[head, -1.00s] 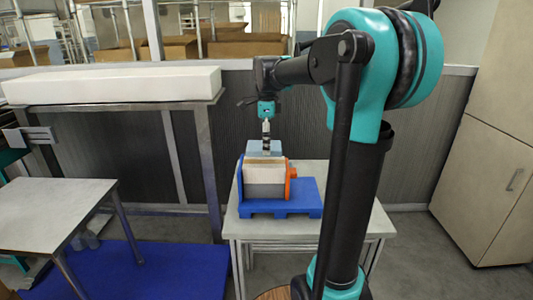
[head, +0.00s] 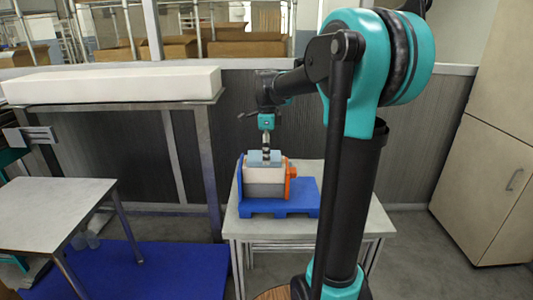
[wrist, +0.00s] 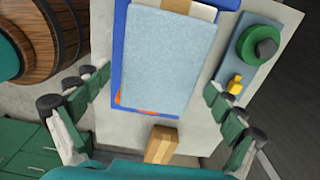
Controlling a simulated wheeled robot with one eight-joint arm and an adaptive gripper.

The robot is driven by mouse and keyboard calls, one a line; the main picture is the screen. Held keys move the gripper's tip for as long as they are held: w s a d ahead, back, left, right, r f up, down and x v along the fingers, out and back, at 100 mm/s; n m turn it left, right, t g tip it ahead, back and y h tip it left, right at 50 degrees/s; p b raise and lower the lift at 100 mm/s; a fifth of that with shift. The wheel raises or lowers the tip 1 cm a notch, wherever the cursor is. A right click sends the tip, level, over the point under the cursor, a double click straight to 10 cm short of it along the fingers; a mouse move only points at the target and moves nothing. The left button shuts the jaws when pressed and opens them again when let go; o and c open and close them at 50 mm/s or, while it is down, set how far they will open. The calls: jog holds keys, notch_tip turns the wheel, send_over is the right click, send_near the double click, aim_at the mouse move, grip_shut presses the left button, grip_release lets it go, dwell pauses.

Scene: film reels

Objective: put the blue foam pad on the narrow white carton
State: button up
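The blue foam pad (head: 265,157) is a light blue slab lying over the top of the white carton (head: 264,187) on the small table. In the wrist view the pad (wrist: 166,55) fills the middle, with an end of the carton (wrist: 200,11) and its tan tape showing past its top edge. My gripper (head: 266,148) is directly above the pad, pointing down. In the wrist view my gripper (wrist: 158,82) is open, with one finger on either side of the pad and a small gap at each side. Most of the carton's top is hidden.
The carton sits by a blue base (head: 300,203) with an orange part (head: 291,180) at its right. A long white block (head: 115,84) lies on a shelf at left. The wrist view shows a green round object (wrist: 258,45) and a brown block (wrist: 162,146).

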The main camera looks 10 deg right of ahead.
notch_tip(320, 180, up, 12)
jog(key=shift+r, duration=0.15)
dwell(0.6)
